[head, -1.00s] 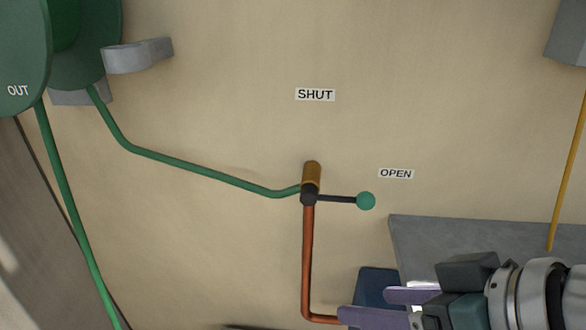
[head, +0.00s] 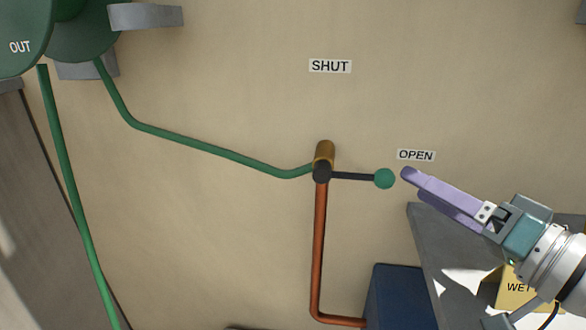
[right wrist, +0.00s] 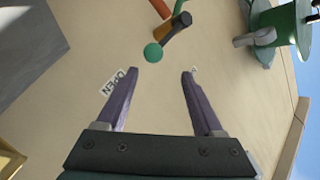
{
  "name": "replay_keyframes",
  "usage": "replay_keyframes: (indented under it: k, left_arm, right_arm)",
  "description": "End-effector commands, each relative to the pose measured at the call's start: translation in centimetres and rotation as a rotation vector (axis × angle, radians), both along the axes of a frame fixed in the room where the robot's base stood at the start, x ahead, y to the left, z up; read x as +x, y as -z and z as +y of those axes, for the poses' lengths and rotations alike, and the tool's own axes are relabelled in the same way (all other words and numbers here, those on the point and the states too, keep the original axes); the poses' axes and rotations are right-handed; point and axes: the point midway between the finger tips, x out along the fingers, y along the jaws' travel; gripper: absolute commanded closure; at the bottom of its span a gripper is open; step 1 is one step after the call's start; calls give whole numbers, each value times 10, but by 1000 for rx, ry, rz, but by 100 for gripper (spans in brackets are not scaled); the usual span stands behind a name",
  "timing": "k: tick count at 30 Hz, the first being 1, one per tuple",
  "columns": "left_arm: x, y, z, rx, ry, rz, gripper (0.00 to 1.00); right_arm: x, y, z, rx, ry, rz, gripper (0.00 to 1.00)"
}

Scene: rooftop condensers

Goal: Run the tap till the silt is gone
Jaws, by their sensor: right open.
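The tap has a brass body (head: 324,155) and a black lever ending in a round green knob (head: 384,178). The lever points right, just below the OPEN label (head: 416,155); the SHUT label (head: 330,66) is above the tap. My right gripper (head: 416,185) is open and empty, its purple fingers just right of the knob. In the right wrist view the knob (right wrist: 152,53) appears just beyond the gap between the fingertips (right wrist: 160,72); I see no contact. No water or silt is visible. My left gripper is out of view.
A copper pipe (head: 320,250) drops from the tap towards a dark blue box (head: 392,300). A grey ledge (head: 436,245) is at lower right. The wall around the lever is clear.

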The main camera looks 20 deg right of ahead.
Motion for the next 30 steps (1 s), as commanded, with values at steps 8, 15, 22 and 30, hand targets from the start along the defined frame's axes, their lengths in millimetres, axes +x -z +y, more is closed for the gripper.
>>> replay_keyframes:
  k: [8, 15, 22, 30]
  left_arm:
    - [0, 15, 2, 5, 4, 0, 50]
    - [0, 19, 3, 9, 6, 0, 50]
    - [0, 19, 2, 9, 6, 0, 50]
    - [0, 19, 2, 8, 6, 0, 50]
  right_arm:
    - [42, 17, 7, 0, 0, -6, 31]
    - [69, 18, 11, 0, 0, -1, 31]
    - [74, 18, 12, 0, -1, 0, 31]
    - [74, 17, 12, -1, -1, 0, 44]
